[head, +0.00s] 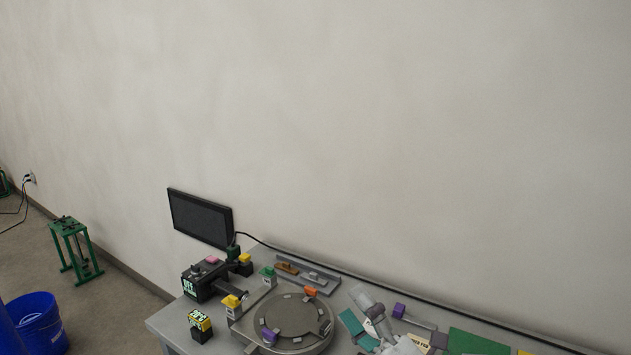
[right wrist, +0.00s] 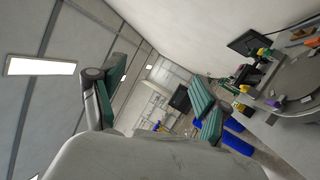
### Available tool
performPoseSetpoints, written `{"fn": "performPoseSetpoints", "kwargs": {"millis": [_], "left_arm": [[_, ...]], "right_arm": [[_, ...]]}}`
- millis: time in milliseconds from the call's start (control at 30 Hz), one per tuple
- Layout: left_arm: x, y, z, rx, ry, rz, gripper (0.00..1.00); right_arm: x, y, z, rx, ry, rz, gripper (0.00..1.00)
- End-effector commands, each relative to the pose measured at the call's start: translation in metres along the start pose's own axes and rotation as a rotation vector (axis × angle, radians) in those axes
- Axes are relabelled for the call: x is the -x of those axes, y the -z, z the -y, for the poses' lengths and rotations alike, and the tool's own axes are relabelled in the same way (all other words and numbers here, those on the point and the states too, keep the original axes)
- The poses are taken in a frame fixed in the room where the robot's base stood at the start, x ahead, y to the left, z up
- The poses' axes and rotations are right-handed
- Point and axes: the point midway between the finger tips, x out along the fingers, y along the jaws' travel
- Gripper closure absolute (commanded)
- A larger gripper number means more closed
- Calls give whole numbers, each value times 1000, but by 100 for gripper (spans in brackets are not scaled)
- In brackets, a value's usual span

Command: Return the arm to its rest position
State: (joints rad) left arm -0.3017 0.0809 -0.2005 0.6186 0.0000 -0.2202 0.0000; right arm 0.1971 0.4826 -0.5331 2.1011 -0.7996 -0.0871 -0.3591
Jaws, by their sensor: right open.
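My right gripper (head: 362,327) shows at the bottom of the head view, grey with teal pads, in front of the grey worktop (head: 168,322). In the right wrist view the right gripper (right wrist: 150,88) has its two teal-padded fingers wide apart, with nothing between them. The wrist is tilted, so the ceiling, wall and part of the worktop show past the fingers. Most of my right arm is below the head view's edge. My left gripper is in neither view.
A round grey fixture (head: 290,316) stands on the worktop left of the right gripper. Black devices (head: 197,282) with coloured blocks stand farther left. A monitor (head: 200,217) is at the wall. A green stand (head: 75,248) and blue bucket (head: 36,322) are on the floor.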

Motion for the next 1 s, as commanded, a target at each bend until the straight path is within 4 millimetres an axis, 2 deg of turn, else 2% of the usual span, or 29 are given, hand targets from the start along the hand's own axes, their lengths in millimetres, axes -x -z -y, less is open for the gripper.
{"fn": "performPoseSetpoints", "kwargs": {"millis": [33, 133, 200, 267, 300, 400, 500, 600, 900, 1000], "left_arm": [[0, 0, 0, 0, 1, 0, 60], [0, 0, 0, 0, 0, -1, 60], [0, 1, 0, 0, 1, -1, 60], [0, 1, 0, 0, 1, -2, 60], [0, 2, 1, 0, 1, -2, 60], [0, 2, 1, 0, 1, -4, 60], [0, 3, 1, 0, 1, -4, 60], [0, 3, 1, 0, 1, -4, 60], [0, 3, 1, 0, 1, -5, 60], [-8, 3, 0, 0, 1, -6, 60]], "right_arm": [[15, -16, 12, -143, 46, 137, 24], [56, -48, 46, -420, 159, 419, 24], [95, -60, 76, -607, 254, 614, 24], [134, -61, 102, -757, 343, 777, 24], [159, -58, 117, -846, 401, 877, 24], [218, -42, 145, -1024, 537, 1087, 24], [264, -21, 159, -1148, 648, 1245, 24], [300, 1, 166, -1239, 744, 1369, 24], [384, 65, 162, -1425, 996, 1659, 24], [387, 62, 200, -1413, 998, 1654, 24]]}}
